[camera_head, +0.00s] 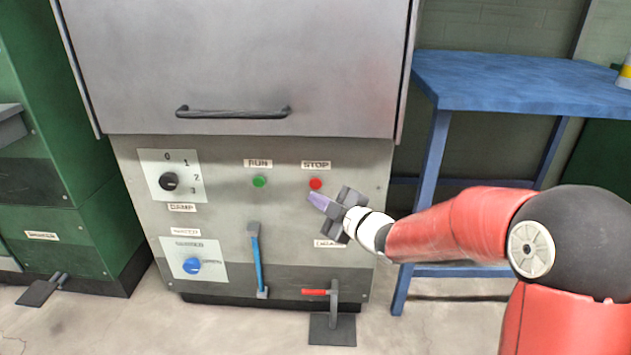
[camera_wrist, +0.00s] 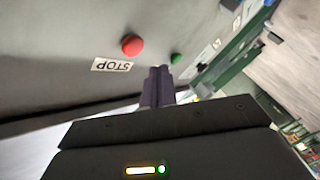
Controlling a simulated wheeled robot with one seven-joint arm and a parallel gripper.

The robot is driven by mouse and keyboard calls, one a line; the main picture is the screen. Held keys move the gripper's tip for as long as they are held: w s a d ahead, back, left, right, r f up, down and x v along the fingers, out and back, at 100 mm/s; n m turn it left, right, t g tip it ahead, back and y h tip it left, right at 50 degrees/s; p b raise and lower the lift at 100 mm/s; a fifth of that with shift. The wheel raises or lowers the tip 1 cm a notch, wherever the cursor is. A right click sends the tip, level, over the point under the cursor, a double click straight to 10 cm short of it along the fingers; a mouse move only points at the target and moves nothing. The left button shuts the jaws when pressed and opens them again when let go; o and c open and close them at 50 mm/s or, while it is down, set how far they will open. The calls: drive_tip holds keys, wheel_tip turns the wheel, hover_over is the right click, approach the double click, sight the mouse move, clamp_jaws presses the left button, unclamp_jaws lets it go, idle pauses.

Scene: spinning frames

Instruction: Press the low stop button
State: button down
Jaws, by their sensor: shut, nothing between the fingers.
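The red stop button (camera_head: 316,183) sits on the grey machine panel under a STOP label (camera_head: 315,165). It also shows in the wrist view (camera_wrist: 132,45), beside its label (camera_wrist: 112,65). My gripper (camera_head: 313,198) is shut and empty, its fingertips just below the red button in the head view. In the wrist view the shut fingers (camera_wrist: 158,82) point at the panel, between and below the red button and the green button. I cannot tell whether the fingertips touch the panel. The red button is not covered in either view.
The green RUN button (camera_head: 259,181) is left of the stop button. A rotary dial (camera_head: 169,181), a blue knob (camera_head: 192,266), a blue lever (camera_head: 258,260) and a red-handled lever (camera_head: 316,292) are on the panel. A blue table (camera_head: 510,85) stands at right.

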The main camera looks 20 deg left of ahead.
sight(310, 185)
drive_tip(key=shift+w+a, duration=0.15)
drive_tip(key=shift+w, duration=0.4)
drive_tip(key=shift+w+a, duration=0.15)
drive_tip(key=shift+w, duration=0.35)
drive_tip(key=shift+w, duration=0.2)
idle(1.2)
drive_tip(key=shift+w, duration=0.25)
drive_tip(key=shift+w+a, duration=0.2)
drive_tip(key=shift+w, duration=0.3)
idle(0.7)
drive_tip(key=shift+s, duration=0.1)
drive_tip(key=shift+s+d+b, duration=0.25)
drive_tip(key=shift+s+b, duration=0.2)
drive_tip(key=shift+s, duration=0.4)
drive_tip(key=shift+s+d+b, duration=0.2)
drive_tip(key=shift+s+b, duration=0.15)
drive_tip(key=shift+s, duration=0.45)
drive_tip(key=shift+s+d+b, duration=0.2)
drive_tip(key=shift+s+b, duration=0.1)
drive_tip(key=shift+s, duration=0.55)
drive_tip(key=shift+s+d+b, duration=0.2)
drive_tip(key=shift+s+b, duration=0.15)
drive_tip(key=shift+s, duration=0.45)
